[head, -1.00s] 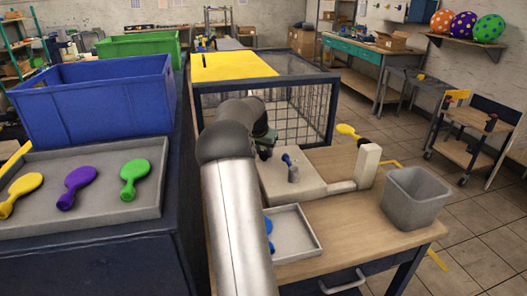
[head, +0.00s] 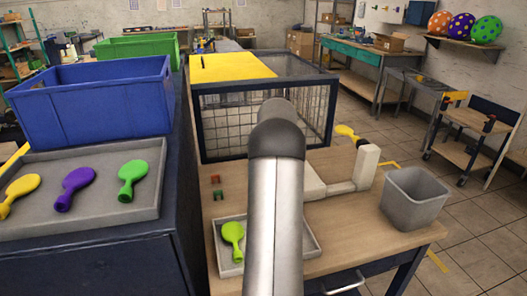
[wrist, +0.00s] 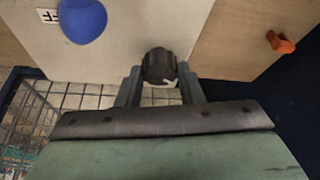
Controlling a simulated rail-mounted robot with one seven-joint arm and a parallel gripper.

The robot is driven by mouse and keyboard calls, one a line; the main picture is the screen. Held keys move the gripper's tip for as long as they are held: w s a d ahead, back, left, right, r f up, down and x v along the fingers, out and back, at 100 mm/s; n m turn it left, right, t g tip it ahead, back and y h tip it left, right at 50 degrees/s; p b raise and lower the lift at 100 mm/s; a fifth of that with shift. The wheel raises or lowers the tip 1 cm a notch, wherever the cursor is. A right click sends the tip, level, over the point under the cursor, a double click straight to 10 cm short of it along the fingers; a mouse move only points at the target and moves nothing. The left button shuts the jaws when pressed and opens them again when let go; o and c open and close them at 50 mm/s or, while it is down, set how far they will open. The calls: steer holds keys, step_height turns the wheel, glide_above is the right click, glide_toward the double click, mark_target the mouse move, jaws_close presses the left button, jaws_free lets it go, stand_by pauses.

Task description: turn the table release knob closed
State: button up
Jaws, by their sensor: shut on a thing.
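The dark, ridged table release knob (wrist: 159,66) sits at the edge of the pale machine surface in the wrist view, with a whitish mark at its lower side. My gripper (wrist: 160,84) has one finger on each side of the knob and is shut on it. In the head view my arm hides the gripper, the knob and much of the pale printing machine (head: 313,184).
A blue rounded part (wrist: 83,18) lies near the knob, beside a partly seen label (wrist: 48,15). A wire cage (head: 228,118) stands behind the machine. A tray (head: 312,243) with a green balloon (head: 232,234) and a grey bin (head: 414,200) are on the table.

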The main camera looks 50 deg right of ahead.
steer(key=n+y+p, duration=0.1)
steer(key=n, duration=0.2)
steer(key=shift+d, duration=0.15)
steer(key=shift+n+y+p, duration=0.7)
steer(key=shift+n, duration=0.8)
steer(key=o, duration=1)
steer(key=v, duration=1.7)
steer(key=shift+s+p, duration=0.3)
steer(key=shift+r, duration=0.1)
